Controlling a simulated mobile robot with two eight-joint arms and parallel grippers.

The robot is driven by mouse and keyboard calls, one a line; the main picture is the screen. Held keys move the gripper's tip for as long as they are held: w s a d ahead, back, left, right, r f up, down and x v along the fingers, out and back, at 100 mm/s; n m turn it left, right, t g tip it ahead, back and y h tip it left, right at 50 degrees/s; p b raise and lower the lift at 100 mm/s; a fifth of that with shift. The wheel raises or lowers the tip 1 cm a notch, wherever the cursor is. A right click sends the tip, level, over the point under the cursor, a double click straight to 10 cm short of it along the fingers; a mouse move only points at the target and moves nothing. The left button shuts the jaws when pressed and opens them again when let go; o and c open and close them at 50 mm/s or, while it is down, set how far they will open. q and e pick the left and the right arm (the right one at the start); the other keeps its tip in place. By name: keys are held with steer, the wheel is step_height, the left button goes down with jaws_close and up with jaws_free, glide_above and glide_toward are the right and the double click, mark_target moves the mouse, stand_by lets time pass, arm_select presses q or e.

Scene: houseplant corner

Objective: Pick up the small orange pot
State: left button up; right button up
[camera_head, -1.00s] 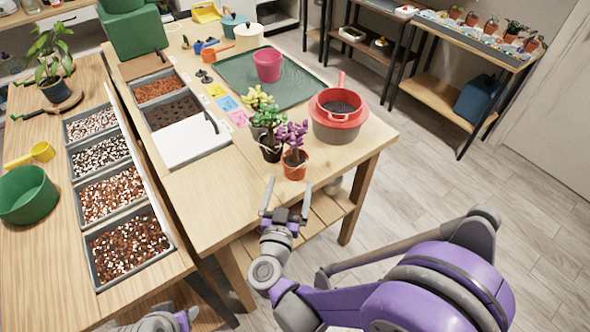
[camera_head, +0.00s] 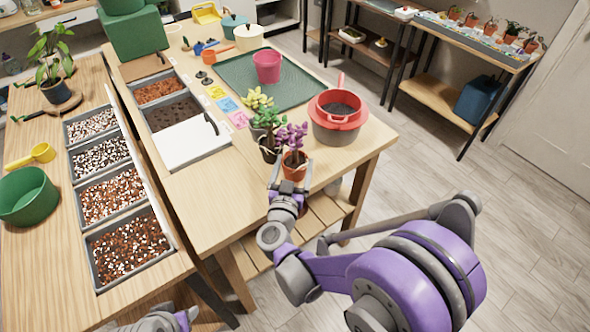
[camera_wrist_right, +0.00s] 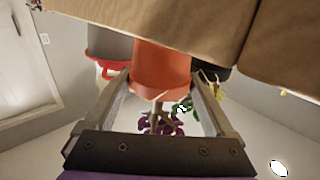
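The small orange pot (camera_head: 295,172) holds a purple-leaved plant (camera_head: 292,137) and stands upright at the front corner of the wooden table. My right gripper (camera_head: 291,178) is at the pot, one finger on each side. In the right wrist view, which shows the scene upside down, the orange pot (camera_wrist_right: 161,65) sits between the spread fingers (camera_wrist_right: 162,82). Narrow gaps seem to show beside it; firm contact cannot be made out. My left gripper (camera_head: 170,319) is only partly in view at the bottom edge, its fingers unclear.
A dark pot with a green plant (camera_head: 267,118) stands close behind and left of the orange pot. A grey pot with a red rim (camera_head: 337,128) stands to its right. A green tray (camera_head: 300,88) lies behind. Bare tabletop (camera_head: 215,190) is free to the left.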

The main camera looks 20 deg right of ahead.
steer(key=c, duration=0.5)
steer(key=shift+r, duration=0.1)
step_height(320, 180, up, 8)
steer(key=shift+r+p, duration=0.2)
steer(key=shift+p, duration=0.8)
steer(key=shift+r, duration=0.3)
steer(key=shift+f+b, duration=0.4)
steer(key=shift+b, duration=0.15)
steer(key=shift+f+b, duration=1.05)
steer(key=shift+f, duration=0.25)
step_height(320, 180, down, 5)
steer(key=b, duration=0.4)
steer(key=shift+f, duration=0.15)
steer(key=shift+r, duration=0.2)
